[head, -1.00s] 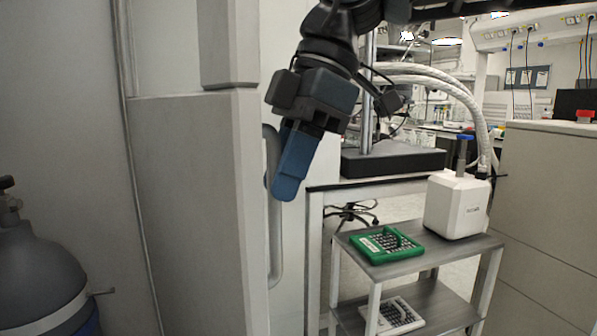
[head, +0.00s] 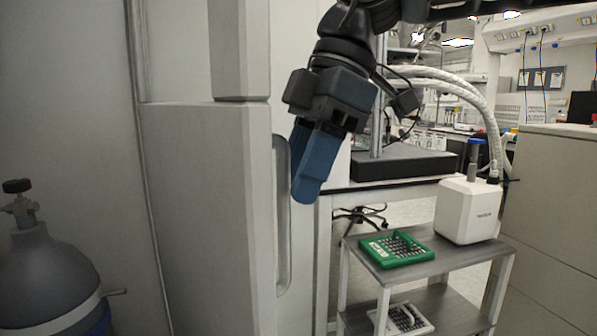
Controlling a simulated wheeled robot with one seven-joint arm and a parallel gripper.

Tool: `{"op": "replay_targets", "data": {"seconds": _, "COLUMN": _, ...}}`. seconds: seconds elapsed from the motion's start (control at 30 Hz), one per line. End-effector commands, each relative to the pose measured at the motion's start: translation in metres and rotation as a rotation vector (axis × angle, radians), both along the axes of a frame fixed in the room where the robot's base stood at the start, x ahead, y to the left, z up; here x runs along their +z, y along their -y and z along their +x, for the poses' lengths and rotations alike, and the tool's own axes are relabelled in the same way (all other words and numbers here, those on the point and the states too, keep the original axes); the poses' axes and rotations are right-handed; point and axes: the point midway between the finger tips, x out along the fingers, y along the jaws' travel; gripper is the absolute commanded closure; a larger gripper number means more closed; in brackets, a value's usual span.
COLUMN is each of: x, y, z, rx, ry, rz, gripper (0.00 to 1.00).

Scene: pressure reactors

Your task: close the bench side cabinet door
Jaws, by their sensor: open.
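A tall grey-white cabinet (head: 207,210) fills the left middle of the head view. A long vertical handle (head: 283,215) runs down its narrow front face, which I see at a steep angle. I cannot tell whether this is the bench side cabinet door, or how far any door stands open. My gripper (head: 306,196) hangs downward with blue fingers just right of the handle's upper part. The fingers overlap one another from this side, and whether they touch the handle cannot be told. Nothing shows between them.
A grey gas cylinder (head: 48,275) stands at the far left. To the right is a small cart (head: 440,262) with a green rack (head: 397,249) and a white device (head: 468,210). Behind my gripper is a bench with a black slab (head: 405,163). Beige drawers (head: 555,200) stand at the right.

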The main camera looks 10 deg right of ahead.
Motion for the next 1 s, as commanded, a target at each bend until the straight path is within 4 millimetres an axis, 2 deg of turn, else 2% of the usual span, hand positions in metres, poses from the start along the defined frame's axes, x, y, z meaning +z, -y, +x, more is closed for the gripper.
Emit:
{"op": "replay_targets", "data": {"seconds": 0.03, "x": 0.011, "y": 0.003, "z": 0.001, "rx": -0.001, "ry": 0.001, "rz": 0.0, "gripper": 0.58}}
{"op": "replay_targets", "data": {"seconds": 0.2, "x": 0.035, "y": 0.012, "z": 0.002, "rx": -0.003, "ry": 0.0, "rz": 0.0, "gripper": 0.58}}
{"op": "replay_targets", "data": {"seconds": 0.4, "x": 0.057, "y": 0.022, "z": 0.003, "rx": -0.001, "ry": -0.002, "rz": -0.001, "gripper": 0.58}}
{"op": "replay_targets", "data": {"seconds": 0.77, "x": 0.06, "y": 0.025, "z": 0.003, "rx": 0.0, "ry": -0.002, "rz": 0.0, "gripper": 0.58}}
{"op": "replay_targets", "data": {"seconds": 1.0, "x": 0.06, "y": 0.025, "z": 0.003, "rx": 0.0, "ry": -0.002, "rz": 0.0, "gripper": 0.81}}
